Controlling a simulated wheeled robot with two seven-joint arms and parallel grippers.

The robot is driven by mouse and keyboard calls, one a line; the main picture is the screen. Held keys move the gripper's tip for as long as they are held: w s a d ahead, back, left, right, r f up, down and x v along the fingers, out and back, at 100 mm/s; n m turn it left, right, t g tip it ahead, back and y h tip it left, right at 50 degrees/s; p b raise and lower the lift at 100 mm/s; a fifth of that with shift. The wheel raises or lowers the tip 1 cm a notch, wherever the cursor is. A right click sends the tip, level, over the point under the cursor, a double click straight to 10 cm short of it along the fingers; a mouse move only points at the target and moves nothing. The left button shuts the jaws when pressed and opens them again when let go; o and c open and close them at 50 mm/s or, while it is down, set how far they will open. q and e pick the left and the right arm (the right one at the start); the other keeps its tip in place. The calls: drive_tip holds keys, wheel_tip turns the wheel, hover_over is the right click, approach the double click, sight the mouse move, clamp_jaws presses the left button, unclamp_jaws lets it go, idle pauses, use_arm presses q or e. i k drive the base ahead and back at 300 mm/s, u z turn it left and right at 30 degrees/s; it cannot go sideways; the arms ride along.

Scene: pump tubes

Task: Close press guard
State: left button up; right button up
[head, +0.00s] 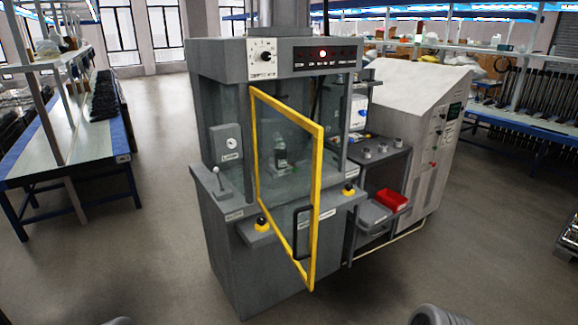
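The press (225,60) is a grey machine in the middle of the head view, with a dial and a lit red lamp on its top panel. Its guard (317,180) is a yellow-framed clear door. The guard stands swung open, with its free edge out toward me and its far edge at the press's left front. A black handle (303,232) sits low near the free edge. Neither gripper shows; only small grey parts of my own body show at the bottom edge, and nothing of mine touches the guard.
Two black buttons on yellow bases (262,223) sit on the press's front ledge. A small lever (217,180) stands at its left. A shelf unit with a red bin (391,200) and a pale cabinet (410,120) stand at right. The floor in front is clear.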

sight(317, 131)
drive_tip(key=i, duration=1.55)
drive_tip(key=z, duration=0.95)
drive_tip(key=k, duration=0.9)
drive_tip(key=u, duration=0.7)
